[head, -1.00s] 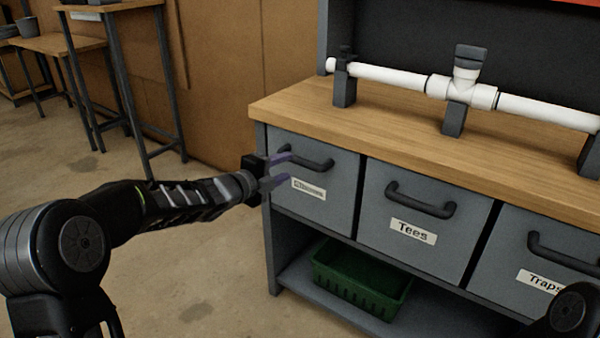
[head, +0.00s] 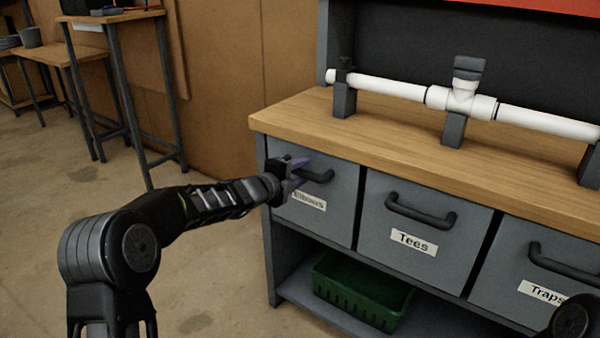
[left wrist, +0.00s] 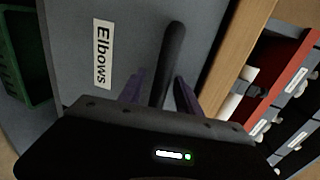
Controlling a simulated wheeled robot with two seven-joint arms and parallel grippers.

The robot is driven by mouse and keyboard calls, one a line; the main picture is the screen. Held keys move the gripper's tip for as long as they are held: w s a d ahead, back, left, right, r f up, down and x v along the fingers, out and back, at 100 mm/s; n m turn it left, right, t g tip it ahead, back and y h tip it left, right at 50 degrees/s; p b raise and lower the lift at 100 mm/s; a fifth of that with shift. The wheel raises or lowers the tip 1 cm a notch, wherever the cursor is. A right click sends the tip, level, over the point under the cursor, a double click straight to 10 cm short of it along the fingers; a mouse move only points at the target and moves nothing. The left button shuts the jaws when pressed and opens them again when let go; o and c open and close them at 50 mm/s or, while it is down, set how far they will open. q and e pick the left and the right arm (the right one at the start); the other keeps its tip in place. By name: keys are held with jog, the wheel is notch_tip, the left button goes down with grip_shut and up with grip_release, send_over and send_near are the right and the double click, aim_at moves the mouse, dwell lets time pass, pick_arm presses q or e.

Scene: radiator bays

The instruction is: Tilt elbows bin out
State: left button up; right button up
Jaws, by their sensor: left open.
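The elbows bin (head: 338,210) is the grey left-hand drawer front under the workbench, shut flush with its neighbours. Its dark bar handle (head: 322,177) runs across the upper part, above the white label (head: 310,202). My left gripper (head: 299,172) is at the handle with its purple fingers open. In the left wrist view, the handle (left wrist: 170,55) passes between the two fingers (left wrist: 158,90), one on each side, with gaps showing. The Elbows label (left wrist: 103,57) shows beside it. My right gripper is not in view.
The Tees bin (head: 425,225) and the Traps bin (head: 515,270) are to the right. A green crate (head: 355,292) sits on the shelf below. White pipework (head: 400,87) rests on stands on the wooden worktop (head: 300,110).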

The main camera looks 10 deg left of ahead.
pick_arm(q)
grip_shut()
dwell(0.4)
dwell(1.0)
